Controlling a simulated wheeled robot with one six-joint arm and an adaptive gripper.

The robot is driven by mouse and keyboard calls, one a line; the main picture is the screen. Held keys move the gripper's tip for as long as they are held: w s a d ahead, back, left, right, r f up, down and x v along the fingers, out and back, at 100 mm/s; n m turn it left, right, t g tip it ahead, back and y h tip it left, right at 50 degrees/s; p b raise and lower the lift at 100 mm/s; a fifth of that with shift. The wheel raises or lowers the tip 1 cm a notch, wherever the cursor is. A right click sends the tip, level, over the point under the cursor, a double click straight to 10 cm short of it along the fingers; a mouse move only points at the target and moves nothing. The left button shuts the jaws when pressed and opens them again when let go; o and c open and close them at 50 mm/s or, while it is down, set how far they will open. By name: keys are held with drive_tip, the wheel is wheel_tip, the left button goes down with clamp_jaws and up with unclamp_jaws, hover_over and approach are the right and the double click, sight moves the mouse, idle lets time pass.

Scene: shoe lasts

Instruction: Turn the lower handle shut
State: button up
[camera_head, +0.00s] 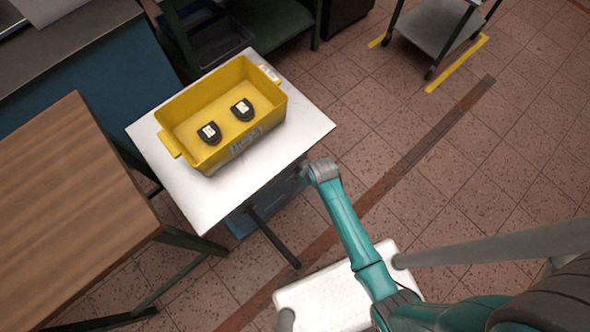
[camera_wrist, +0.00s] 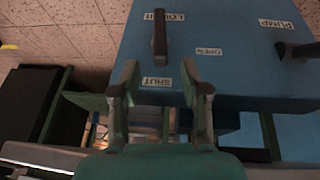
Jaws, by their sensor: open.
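In the wrist view a blue panel (camera_wrist: 230,75) carries white labels, among them one reading SHUT (camera_wrist: 155,83) and one reading OPEN (camera_wrist: 209,51). A dark handle (camera_wrist: 160,32) stands on the panel above the SHUT label, beside a partly legible label. A second dark handle (camera_wrist: 298,50) is at the right edge, near a PUMP label (camera_wrist: 277,24). I cannot tell which handle is the lower one. My gripper (camera_wrist: 161,77) is open and empty, its fingers apart either side of the SHUT label, short of the first handle. In the head view my gripper (camera_head: 320,171) is beside the white table.
The white table (camera_head: 305,125) holds a yellow bin (camera_head: 215,160) with two dark pieces inside. A wooden table (camera_head: 75,210) stands at left. A blue body (camera_head: 240,222) shows under the white table. Open tiled floor lies to the right; a trolley (camera_head: 432,25) stands behind.

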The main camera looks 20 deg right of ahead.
drive_tip(key=shift+x, duration=5.3)
drive_tip(key=shift+w+r, duration=0.1)
drive_tip(key=shift+w, duration=0.05)
clamp_jaws()
